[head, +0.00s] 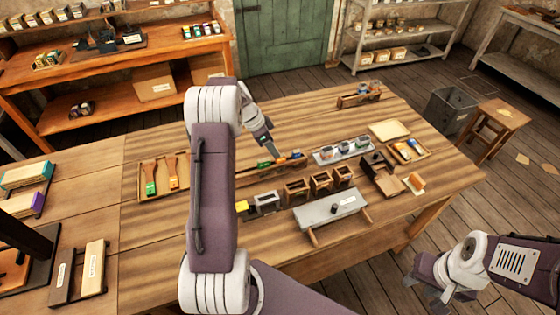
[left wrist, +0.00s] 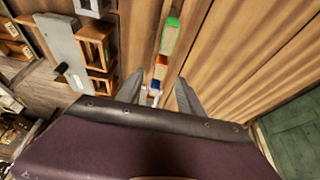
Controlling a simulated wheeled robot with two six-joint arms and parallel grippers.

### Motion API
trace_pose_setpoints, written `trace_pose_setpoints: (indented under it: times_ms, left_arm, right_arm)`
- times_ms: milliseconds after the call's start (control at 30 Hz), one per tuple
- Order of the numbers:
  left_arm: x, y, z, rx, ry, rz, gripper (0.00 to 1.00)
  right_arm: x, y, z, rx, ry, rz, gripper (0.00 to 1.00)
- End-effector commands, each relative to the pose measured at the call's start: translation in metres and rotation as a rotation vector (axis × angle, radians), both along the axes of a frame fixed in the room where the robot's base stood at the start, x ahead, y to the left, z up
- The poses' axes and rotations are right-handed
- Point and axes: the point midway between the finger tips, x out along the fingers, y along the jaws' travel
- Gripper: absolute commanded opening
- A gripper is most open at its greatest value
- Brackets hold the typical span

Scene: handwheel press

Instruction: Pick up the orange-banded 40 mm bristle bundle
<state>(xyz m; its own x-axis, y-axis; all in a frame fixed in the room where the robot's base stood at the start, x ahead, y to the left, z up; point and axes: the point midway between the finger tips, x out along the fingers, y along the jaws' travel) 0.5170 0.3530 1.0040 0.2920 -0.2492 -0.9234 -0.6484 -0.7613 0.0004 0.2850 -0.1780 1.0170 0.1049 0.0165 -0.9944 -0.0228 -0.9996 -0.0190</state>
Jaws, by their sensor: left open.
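The orange-banded bristle bundle (head: 282,161) lies on the wooden table in a short row, between a green-banded bundle (head: 264,164) and a blue-banded one (head: 298,155). In the left wrist view the orange bundle (left wrist: 160,68) shows just beyond the fingertips, with the green bundle (left wrist: 170,36) farther out and the blue bundle (left wrist: 154,86) nearer. My left gripper (head: 271,151) is open and empty above the row; its spread fingers (left wrist: 160,88) flank the blue and orange end in the left wrist view. My right gripper (head: 428,290) hangs off the table at lower right; its opening is unclear.
Small wooden boxes (head: 297,190) and a grey-topped stand (head: 330,209) are in front of the row. A tray with two brushes (head: 162,176) lies left. A rack of cups (head: 343,150) stands right. Bare table lies behind the row.

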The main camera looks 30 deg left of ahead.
Motion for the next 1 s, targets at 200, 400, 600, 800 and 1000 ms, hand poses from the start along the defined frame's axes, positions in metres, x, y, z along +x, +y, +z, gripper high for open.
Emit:
trace_pose_setpoints:
  times_ms: [200,400,600,800,1000]
  left_arm:
    - [0.004,-0.003,-0.011,0.001,0.001,-0.001,0.45]
    - [0.015,-0.013,-0.040,-0.001,0.003,-0.003,0.45]
    - [0.020,-0.017,-0.057,0.001,-0.001,-0.001,0.45]
    - [0.020,-0.016,-0.057,0.001,-0.001,-0.001,0.31]
    - [0.020,-0.016,-0.056,0.001,-0.001,-0.001,0.00]
  right_arm:
    - [0.000,0.000,0.004,0.000,0.000,0.000,0.36]
    - [0.000,0.000,0.020,0.000,0.000,0.000,0.36]
    - [0.000,0.000,0.021,0.000,0.000,0.000,0.36]
    - [0.000,0.000,0.020,0.000,0.000,0.000,0.36]
    - [0.000,0.000,0.020,0.000,0.000,0.000,0.36]
